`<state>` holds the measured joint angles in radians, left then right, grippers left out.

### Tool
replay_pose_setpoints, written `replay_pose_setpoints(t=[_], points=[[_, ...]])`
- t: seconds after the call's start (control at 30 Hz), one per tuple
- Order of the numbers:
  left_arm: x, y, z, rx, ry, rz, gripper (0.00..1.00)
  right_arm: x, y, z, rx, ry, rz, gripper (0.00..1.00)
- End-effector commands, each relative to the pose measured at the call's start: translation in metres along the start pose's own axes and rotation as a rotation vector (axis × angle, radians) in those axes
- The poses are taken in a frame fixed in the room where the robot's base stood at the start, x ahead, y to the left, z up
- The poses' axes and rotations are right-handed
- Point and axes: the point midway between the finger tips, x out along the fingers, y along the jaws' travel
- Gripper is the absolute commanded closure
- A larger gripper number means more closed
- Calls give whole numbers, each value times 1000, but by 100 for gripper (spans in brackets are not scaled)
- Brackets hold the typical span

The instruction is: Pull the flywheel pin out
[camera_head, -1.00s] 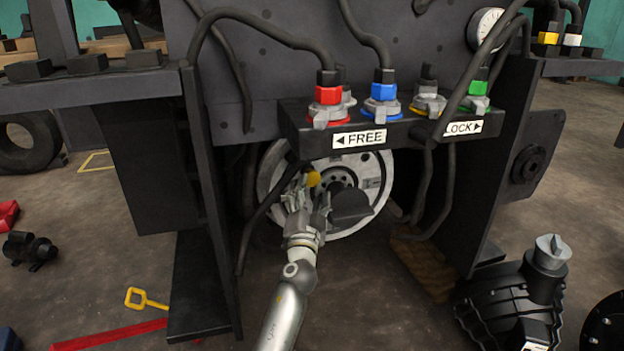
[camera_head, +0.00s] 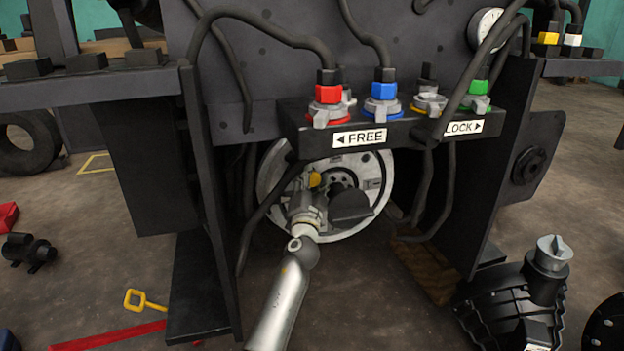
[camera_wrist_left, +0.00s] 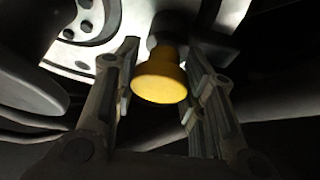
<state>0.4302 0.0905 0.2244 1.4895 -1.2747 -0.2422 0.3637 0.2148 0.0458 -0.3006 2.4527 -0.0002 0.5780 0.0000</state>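The flywheel (camera_head: 372,176) is a pale metal disc below the FREE and LOCK block. The pin's yellow knob (camera_head: 314,180) shows in front of the disc, left of its hub. My left gripper (camera_head: 309,190) is at the knob and largely hides what is behind it. In the left wrist view the yellow knob (camera_wrist_left: 160,80) lies between the two fingers of my left gripper (camera_wrist_left: 160,103), which stand apart on either side with gaps. The pin's shaft behind the knob is dark and mostly hidden. My right gripper is not in view.
The hose block (camera_head: 390,128) with red, blue, yellow and green fittings overhangs the flywheel. Dark frame plates (camera_head: 208,200) and hanging hoses (camera_head: 424,185) flank it. A black pump-like part (camera_head: 515,300) stands at the right; a yellow-handled tool (camera_head: 145,300) lies at the left.

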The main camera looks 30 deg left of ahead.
Motion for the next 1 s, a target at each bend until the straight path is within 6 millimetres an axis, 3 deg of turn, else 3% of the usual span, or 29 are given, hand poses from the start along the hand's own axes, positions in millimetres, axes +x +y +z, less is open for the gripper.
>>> replay_pose_setpoints(t=[0.03, 0.2, 0.37, 0.6, 0.87, 0.9, 1.0], points=[[0, 0, 0, 0, 0, 0, 78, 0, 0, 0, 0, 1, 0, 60], [0, 0, 0, 0, 0, 1, 100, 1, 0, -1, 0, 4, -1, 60], [-2, 1, -1, -2, 1, 1, 100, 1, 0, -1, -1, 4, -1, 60], [-23, 2, -12, -3, 1, 1, 100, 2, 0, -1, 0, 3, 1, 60], [-25, 4, -12, 1, 2, 3, 100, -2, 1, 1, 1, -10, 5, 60], [-25, 4, -12, 1, 2, 4, 57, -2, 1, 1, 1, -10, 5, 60], [-25, 4, -12, 1, 1, 3, 44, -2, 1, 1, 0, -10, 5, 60]])
